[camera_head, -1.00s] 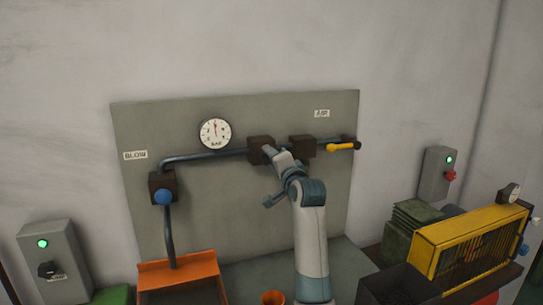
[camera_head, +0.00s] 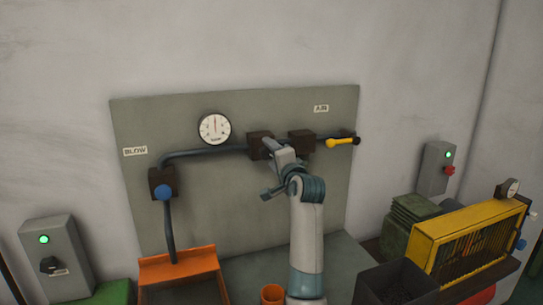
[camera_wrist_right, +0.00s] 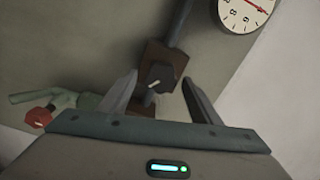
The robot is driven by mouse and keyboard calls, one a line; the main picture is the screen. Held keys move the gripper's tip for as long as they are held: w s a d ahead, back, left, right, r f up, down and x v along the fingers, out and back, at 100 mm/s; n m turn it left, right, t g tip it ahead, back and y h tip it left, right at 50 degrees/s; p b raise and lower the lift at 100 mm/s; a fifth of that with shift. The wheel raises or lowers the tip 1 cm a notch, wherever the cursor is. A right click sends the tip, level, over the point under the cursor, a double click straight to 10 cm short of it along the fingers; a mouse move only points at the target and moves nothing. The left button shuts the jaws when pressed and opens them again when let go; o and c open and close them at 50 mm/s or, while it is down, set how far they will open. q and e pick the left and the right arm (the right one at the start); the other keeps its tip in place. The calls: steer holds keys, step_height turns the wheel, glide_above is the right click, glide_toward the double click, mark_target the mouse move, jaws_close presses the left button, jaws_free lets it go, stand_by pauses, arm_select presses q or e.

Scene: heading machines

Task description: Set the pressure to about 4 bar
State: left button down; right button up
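The round white pressure gauge (camera_head: 215,128) with a red needle is on the grey wall panel. Its needle points about straight up, but I cannot read the value there. Part of the gauge (camera_wrist_right: 246,12) shows at the top right of the right wrist view, cut off. A dark knob (camera_wrist_right: 158,77) with a pale mark sits on a brown block (camera_head: 259,146) in the pipe. My right gripper (camera_wrist_right: 158,98) is open, with one finger on each side of the knob and gaps showing. In the head view my right gripper (camera_head: 277,152) partly covers the block. My left gripper is not in view.
A second brown block (camera_head: 301,142) and a yellow lever (camera_head: 342,142) are just right of the gripper. A blue knob (camera_head: 163,192) is on the left block. An orange tray (camera_head: 178,264) and orange cup (camera_head: 272,294) are below. A yellow machine (camera_head: 466,240) stands at the right.

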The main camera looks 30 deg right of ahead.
steer(key=shift+s, duration=0.1)
steer(key=shift+s+a, duration=0.15)
steer(key=shift+s, duration=0.25)
steer(key=b+v, duration=0.5)
steer(key=v, duration=1.1)
steer(key=shift+s, duration=0.25)
steer(key=shift+f, duration=0.15)
